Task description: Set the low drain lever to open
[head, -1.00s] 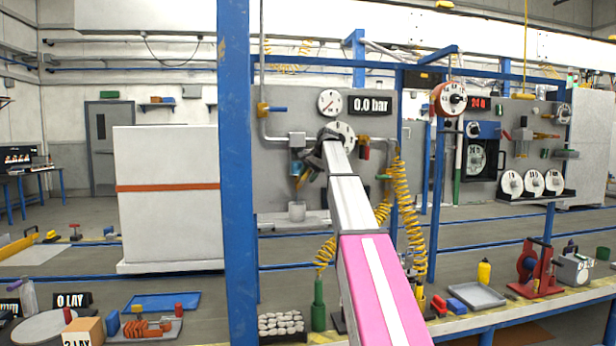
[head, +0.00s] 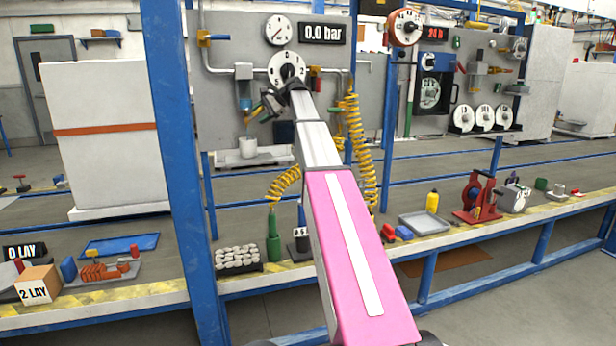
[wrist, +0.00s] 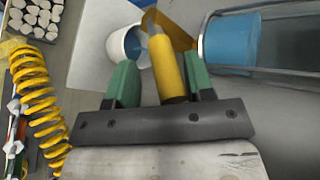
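A yellow lever (wrist: 168,68) with a grey tip, apparently the low drain lever, lies between my gripper's green fingers in the wrist view. It also shows small in the head view (head: 254,112), below a blue bowl (head: 246,98) on the grey panel. My gripper (wrist: 160,80) is open around the lever, with a gap on the left finger's side and the right finger close to it. A white cup (wrist: 126,43) is beyond the left finger. The lever's pivot is partly hidden.
The cup (head: 249,146) stands on a pale tray (head: 225,160) below the lever. A yellow coiled hose (wrist: 37,105) hangs at the left in the wrist view. A blue post (head: 180,150) stands left of my arm. A gauge (head: 279,30) and a 0.0 bar display (head: 322,33) are above.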

